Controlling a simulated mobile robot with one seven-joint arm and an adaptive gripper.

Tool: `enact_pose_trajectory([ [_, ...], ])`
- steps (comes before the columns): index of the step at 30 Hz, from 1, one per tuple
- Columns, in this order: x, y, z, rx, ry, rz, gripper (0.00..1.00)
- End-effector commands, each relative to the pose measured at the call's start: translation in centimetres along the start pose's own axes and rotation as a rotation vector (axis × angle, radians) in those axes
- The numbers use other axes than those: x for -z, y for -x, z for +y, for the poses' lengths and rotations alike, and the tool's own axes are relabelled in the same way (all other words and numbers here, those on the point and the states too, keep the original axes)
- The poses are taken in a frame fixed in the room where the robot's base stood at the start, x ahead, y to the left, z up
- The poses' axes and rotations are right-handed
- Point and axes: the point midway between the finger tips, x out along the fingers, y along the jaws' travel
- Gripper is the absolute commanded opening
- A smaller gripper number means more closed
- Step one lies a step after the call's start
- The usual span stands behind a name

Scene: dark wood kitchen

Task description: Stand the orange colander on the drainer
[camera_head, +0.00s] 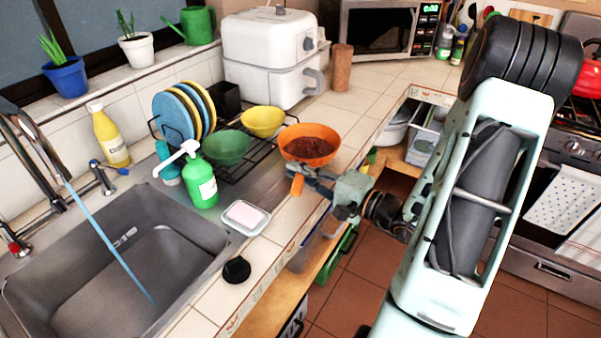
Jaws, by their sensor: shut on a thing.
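The orange colander (313,139) is a round bowl shape with a short orange handle (297,184) pointing toward the front. It is upright, at the right end of the drainer. My gripper (306,175) reaches in from the right and is shut on the colander near its handle side. The drainer (245,168) is a black wire rack beside the sink. It holds several plates (175,117) upright at its left, a green bowl (226,148) and a yellow bowl (263,121). I cannot tell whether the colander's underside touches the rack.
A green pump bottle (201,183) and a soap dish (245,217) stand in front of the drainer. A white air fryer (268,55) and a brown cylinder (341,68) stand behind. The sink (105,270) lies left with water running. Tiled counter is clear right of the colander.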

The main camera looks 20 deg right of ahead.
Motion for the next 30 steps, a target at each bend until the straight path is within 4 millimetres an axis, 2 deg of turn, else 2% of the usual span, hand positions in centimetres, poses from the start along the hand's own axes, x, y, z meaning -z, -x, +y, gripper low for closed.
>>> enact_pose_trajectory([
  [9,0.1,0.0,0.3,0.002,0.003,-0.001,0.00],
  [10,0.1,0.0,0.2,0.000,0.001,0.000,0.12],
  [14,0.1,0.0,0.2,0.000,0.001,0.000,0.26],
  [26,0.0,0.0,-0.4,0.000,0.000,0.000,0.26],
  [30,0.2,2.5,0.0,-0.001,0.003,0.006,0.26],
])
